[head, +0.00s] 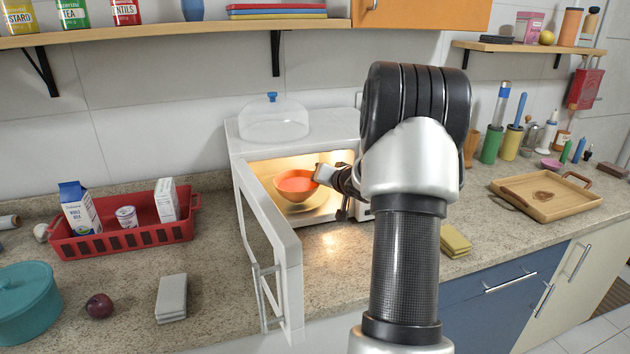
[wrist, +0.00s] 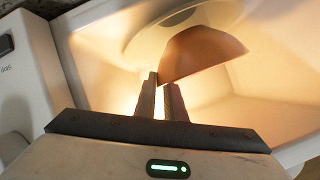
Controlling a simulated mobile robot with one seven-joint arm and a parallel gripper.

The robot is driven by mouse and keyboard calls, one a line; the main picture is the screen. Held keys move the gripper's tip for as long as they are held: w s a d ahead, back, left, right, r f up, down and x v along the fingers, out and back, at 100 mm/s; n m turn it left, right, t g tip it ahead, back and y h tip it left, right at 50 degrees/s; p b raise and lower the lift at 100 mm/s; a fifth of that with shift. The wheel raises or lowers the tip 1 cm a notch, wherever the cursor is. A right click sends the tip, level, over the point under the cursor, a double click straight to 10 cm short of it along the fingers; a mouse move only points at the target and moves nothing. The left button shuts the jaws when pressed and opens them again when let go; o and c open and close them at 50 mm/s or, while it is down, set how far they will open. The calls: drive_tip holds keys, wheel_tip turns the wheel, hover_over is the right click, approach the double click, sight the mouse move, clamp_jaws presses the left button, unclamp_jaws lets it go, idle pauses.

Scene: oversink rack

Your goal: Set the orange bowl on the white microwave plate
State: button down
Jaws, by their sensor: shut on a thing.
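The orange bowl (head: 296,184) is inside the open, lit white microwave (head: 240,147). My gripper (head: 318,172) reaches in from the right and is shut on the bowl's rim. The white microwave plate (head: 308,204) shows under the bowl on the microwave floor. In the wrist view my gripper's fingers (wrist: 162,85) meet the edge of the bowl (wrist: 203,52), with part of the plate (wrist: 138,28) behind it. The bowl looks held over the plate; I cannot tell whether they touch.
The microwave door (head: 281,265) stands open towards the front left. A clear dome lid (head: 273,120) sits on top of the microwave. A red basket (head: 122,240) with cartons is on the left, and yellow sponges (head: 455,241) and a wooden tray (head: 545,208) are on the right.

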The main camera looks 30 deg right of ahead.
drive_tip(key=w, duration=0.3)
drive_tip(key=shift+w+d, duration=0.2)
drive_tip(key=shift+w, duration=0.1)
drive_tip(key=shift+f+b, duration=0.5)
drive_tip(key=shift+f, duration=0.15)
drive_tip(key=shift+f, duration=0.1)
drive_tip(key=c, duration=1.8)
unclamp_jaws()
drive_tip(key=shift+s+f, duration=0.1)
drive_tip(key=shift+f, duration=0.05)
drive_tip(key=shift+c, duration=0.2)
drive_tip(key=shift+s+r, duration=0.25)
drive_tip(key=shift+r, duration=0.1)
drive_tip(key=p+v, duration=0.2)
drive_tip(key=v, duration=0.9)
drive_tip(key=shift+s, duration=0.25)
